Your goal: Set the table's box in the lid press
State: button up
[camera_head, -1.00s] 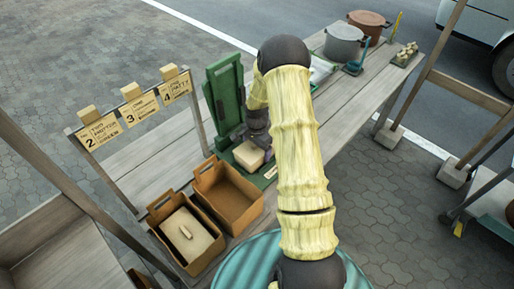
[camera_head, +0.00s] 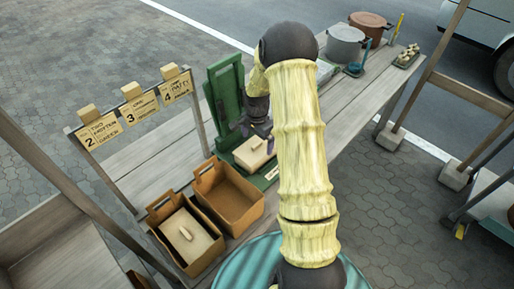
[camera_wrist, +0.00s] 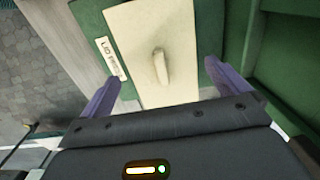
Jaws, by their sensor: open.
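The cream box (camera_head: 252,153), with a small bar handle on its lid, sits on the green base of the lid press (camera_head: 224,98). The box top also shows in the wrist view (camera_wrist: 132,38), beside the "LID PRESS" label (camera_wrist: 110,58) on the green base. My gripper (camera_head: 262,130) is open just above the box. In the wrist view its purple fingers (camera_wrist: 168,90) stand wide apart on either side of the box, with nothing held between them. The box's lower sides are hidden in the wrist view.
Two brown bins stand left of the press; the nearer bin (camera_head: 160,232) holds a cream lid with a handle, the other (camera_head: 230,195) looks empty. A grey pot (camera_head: 343,44) and a brown pot (camera_head: 369,24) stand at the far end. A sign rack (camera_head: 135,108) is on the left.

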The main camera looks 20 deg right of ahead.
notch_tip(320, 180, up, 6)
jog(key=shift+r+b, duration=0.25)
jog(key=shift+b, duration=0.05)
dwell(0.4)
jog(key=shift+s+a+r, duration=0.1)
jog(key=shift+a+r, duration=0.05)
jog(key=s+a+r+n+t, duration=0.1)
jog(key=s+a+r+n, duration=0.1)
jog(key=s, duration=0.4)
jog(key=s+a+r+n, duration=0.3)
jog(key=s+a+n, duration=0.2)
jog(key=s+n, duration=0.2)
jog(key=s+a+r+n+t, duration=0.1)
jog(key=s+a+r+n, duration=0.2)
jog(key=s, duration=0.4)
jog(key=shift+a+n+t, duration=0.3)
jog(key=shift+a+n, duration=0.1)
jog(key=shift+n, duration=0.4)
